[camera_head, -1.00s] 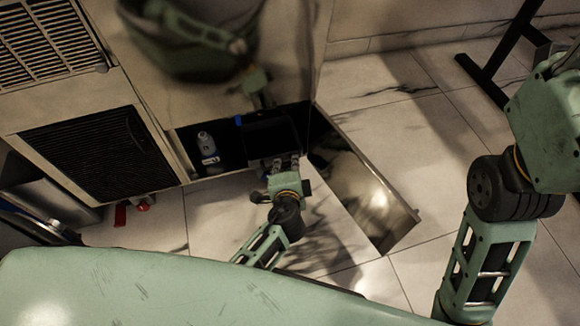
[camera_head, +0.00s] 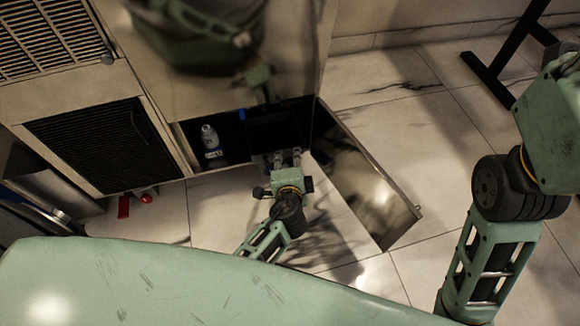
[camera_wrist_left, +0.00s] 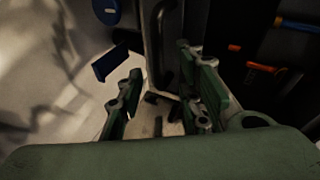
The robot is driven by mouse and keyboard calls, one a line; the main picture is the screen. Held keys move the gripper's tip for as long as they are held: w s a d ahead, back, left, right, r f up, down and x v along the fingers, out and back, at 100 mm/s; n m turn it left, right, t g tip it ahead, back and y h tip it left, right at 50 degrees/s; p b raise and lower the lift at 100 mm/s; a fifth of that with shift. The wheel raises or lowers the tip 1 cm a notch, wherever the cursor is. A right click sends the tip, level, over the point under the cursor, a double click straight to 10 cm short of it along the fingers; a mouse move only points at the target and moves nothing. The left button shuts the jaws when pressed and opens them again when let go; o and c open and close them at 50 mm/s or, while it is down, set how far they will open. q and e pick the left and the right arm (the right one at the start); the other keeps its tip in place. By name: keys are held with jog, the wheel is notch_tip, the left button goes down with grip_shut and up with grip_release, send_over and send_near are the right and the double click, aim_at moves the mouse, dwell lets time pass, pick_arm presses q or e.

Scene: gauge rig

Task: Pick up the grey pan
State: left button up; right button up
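A dark, square-edged thing (camera_head: 274,130) sits in the open low cabinet in the head view. It may be the grey pan, but it is too dark to be sure. My left gripper (camera_head: 287,158) is at its near edge, fingers pointing into the cabinet. In the left wrist view the two green fingers (camera_wrist_left: 160,75) are spread apart. A dark thing with a pale edge and a looped handle (camera_wrist_left: 166,35) lies beyond and between them. I cannot tell whether the fingers touch it. My right arm is at the right in the head view; its gripper is out of view.
A pale bottle (camera_head: 209,138) stands in the cabinet, left of the dark thing. An open door panel (camera_head: 365,180) lies to the right. Orange-handled items (camera_wrist_left: 262,67) and a dark blue piece (camera_wrist_left: 110,61) show in the wrist view.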

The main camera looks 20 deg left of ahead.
pick_arm(q)
jog(key=v, duration=1.1)
jog(key=shift+s, duration=0.35)
jog(key=shift+o, duration=0.4)
jog(key=shift+d+r, duration=0.1)
jog(key=shift+d, duration=0.05)
